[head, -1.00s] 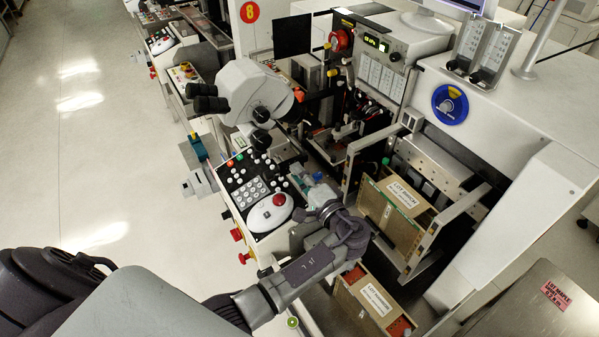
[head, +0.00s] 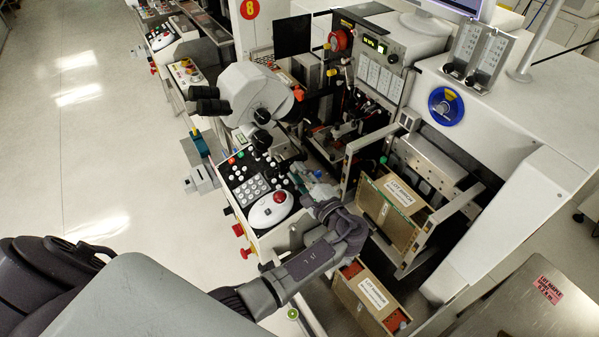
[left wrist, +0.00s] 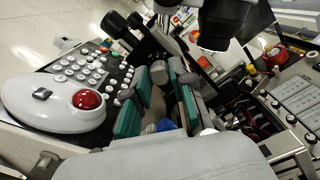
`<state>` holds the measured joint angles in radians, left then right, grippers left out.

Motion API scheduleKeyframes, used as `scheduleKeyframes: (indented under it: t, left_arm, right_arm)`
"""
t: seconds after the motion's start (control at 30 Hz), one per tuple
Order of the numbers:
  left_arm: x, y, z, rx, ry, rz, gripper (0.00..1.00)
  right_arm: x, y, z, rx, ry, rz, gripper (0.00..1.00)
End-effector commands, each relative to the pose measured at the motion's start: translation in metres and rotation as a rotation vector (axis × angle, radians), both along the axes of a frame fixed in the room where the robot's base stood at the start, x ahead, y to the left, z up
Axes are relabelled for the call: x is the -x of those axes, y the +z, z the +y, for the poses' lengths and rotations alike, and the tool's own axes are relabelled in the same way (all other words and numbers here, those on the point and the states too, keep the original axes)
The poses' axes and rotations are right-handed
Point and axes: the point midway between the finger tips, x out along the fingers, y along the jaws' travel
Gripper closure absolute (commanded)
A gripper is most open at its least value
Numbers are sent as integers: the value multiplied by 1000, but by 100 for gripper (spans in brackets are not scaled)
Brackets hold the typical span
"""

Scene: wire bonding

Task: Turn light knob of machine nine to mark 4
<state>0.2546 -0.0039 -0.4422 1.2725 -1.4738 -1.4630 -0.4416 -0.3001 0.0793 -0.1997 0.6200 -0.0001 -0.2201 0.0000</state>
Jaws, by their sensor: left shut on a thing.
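My left gripper (head: 304,176) is at the right edge of this panel, below the microscope. In the left wrist view its teal-padded fingers (left wrist: 160,78) are closed around a small grey round piece (left wrist: 158,71), which looks like the light knob. The pads hide its sides, and I cannot read its marks or setting. In the head view the fingers cover the knob. No number nine shows on this machine. My right gripper is out of view.
The microscope (head: 250,95) stands close above the gripper. A frame with a labelled lot box (head: 388,211) is to the right, and another lot box (head: 365,296) is below. A red number 8 sign (head: 249,9) marks the neighbouring machine. The floor at left is clear.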

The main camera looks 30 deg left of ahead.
Motion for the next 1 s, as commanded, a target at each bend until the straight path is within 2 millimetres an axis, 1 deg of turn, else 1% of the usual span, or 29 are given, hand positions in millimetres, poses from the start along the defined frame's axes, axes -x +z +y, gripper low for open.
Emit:
scheduleKeyframes:
  t: [0.37,0.4,0.53,0.57,0.87,1.0]
  left_arm:
    - [0,-2,-1,0,-1,7,100]
    - [0,-2,-1,0,-1,7,75]
    - [0,-1,-1,0,-1,6,53]
    - [0,-1,-1,0,-1,6,51]
    - [1,-1,-2,-1,0,4,51]
    - [8,-1,-14,1,-1,6,51]
  right_arm:
    - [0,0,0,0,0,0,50]
    - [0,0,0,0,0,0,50]
    - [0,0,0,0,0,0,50]
    - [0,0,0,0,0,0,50]
    - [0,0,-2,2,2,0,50]
    - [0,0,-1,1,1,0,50]
